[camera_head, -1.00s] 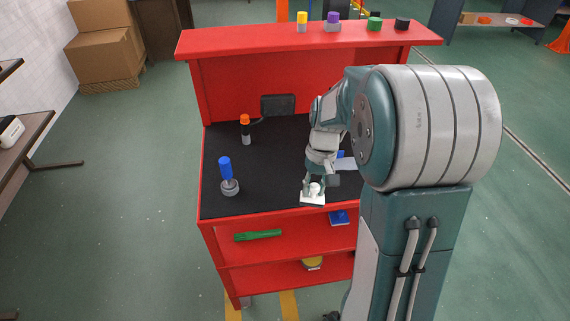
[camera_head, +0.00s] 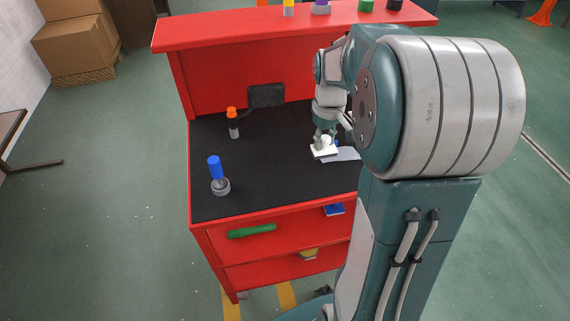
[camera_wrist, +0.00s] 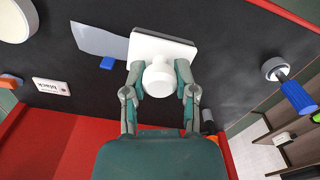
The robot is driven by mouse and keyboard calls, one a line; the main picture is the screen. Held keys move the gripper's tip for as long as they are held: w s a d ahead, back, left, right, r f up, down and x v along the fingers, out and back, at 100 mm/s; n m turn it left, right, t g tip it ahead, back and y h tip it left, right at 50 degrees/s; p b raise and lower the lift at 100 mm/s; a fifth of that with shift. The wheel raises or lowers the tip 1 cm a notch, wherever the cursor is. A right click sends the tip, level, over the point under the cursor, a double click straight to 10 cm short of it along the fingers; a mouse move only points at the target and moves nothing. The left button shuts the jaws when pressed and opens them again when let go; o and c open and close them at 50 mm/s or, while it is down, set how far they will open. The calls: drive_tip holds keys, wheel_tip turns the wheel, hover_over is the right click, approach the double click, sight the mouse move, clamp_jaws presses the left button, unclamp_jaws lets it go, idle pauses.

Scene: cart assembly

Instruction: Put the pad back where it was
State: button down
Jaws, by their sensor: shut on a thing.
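The pad (camera_head: 329,152) is a white square plate with a round white knob, in front of my arm over the right part of the cart's black top. In the wrist view the pad (camera_wrist: 172,46) shows its plate with a dark underside edge, and its knob between my fingers. My gripper (camera_head: 324,136) is shut on the knob; it also shows in the wrist view (camera_wrist: 160,76). The plate looks close above the black top; I cannot tell whether it touches. A flat grey sheet (camera_head: 347,155) lies beside the pad, with a small blue piece (camera_wrist: 107,63) near it.
A dark panel (camera_head: 266,95) is at the back. Red lower shelves hold a green item (camera_head: 252,231). The middle of the top is clear.

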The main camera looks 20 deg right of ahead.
drive_tip(key=w+a+f, duration=0.3)
drive_tip(key=a+f, duration=0.1)
drive_tip(key=w+a+f, duration=0.2)
drive_tip(key=shift+w+a+f, duration=0.3)
drive_tip(key=shift+a+f, duration=0.05)
drive_tip(key=shift+w+a+f, duration=0.2)
drive_tip(key=shift+f, duration=0.2)
drive_tip(key=f, duration=0.3)
drive_tip(key=shift+w+a+f, duration=0.15)
drive_tip(key=shift+a+f, duration=0.1)
drive_tip(key=shift+f, duration=0.1)
drive_tip(key=shift+c, duration=2)
unclamp_jaws()
wheel_tip(320, 180, up, 12)
